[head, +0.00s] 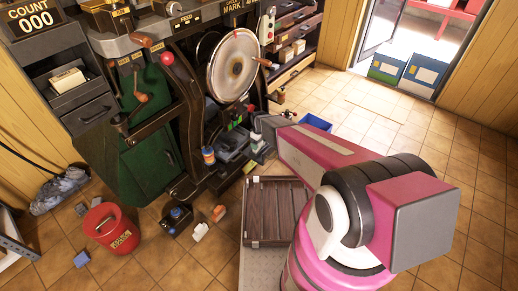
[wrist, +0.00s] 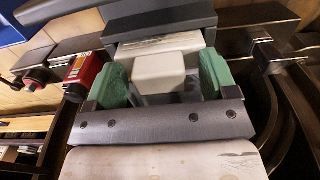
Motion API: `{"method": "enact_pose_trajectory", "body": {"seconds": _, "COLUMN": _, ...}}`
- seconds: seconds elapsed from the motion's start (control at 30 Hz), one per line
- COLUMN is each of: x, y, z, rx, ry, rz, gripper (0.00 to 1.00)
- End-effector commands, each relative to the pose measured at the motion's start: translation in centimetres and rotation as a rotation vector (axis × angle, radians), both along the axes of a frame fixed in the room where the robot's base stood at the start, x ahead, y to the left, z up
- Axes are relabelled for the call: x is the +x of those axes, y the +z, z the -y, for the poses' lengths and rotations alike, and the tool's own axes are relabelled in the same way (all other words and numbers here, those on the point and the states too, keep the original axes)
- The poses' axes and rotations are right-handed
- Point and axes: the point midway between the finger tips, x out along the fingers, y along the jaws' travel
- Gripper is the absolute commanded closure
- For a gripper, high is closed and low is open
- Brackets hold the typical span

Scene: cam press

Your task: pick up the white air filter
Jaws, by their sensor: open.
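A small white block (wrist: 160,73), which looks like the white air filter, lies between the two green finger pads of my gripper (wrist: 164,80) in the wrist view. The jaws are open. A narrow gap shows between the block and the pads on both sides. In the head view my pink arm reaches toward the press, and I cannot make out the fingertips or the block there.
The press with its large round disc (head: 232,65) stands beyond my arm. A red box-shaped part (wrist: 82,72) with a yellow label is left of my gripper. A red bucket (head: 108,228) and a slatted wooden panel (head: 274,211) are on the floor. Tiled floor at right is mostly clear.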

Motion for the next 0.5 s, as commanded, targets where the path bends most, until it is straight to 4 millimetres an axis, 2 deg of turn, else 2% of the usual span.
{"method": "enact_pose_trajectory", "body": {"seconds": 0.03, "x": -0.01, "y": 0.02, "z": 0.01, "rx": 0.000, "ry": 0.000, "rz": 0.000, "gripper": 0.28}}
{"method": "enact_pose_trajectory", "body": {"seconds": 0.17, "x": -0.01, "y": 0.03, "z": 0.01, "rx": 0.000, "ry": 0.000, "rz": 0.000, "gripper": 0.70}}
{"method": "enact_pose_trajectory", "body": {"seconds": 0.2, "x": -0.01, "y": 0.04, "z": 0.01, "rx": 0.000, "ry": 0.000, "rz": 0.000, "gripper": 0.76}}
{"method": "enact_pose_trajectory", "body": {"seconds": 0.5, "x": -0.01, "y": 0.26, "z": 0.02, "rx": 0.000, "ry": 0.000, "rz": 0.000, "gripper": 0.76}}
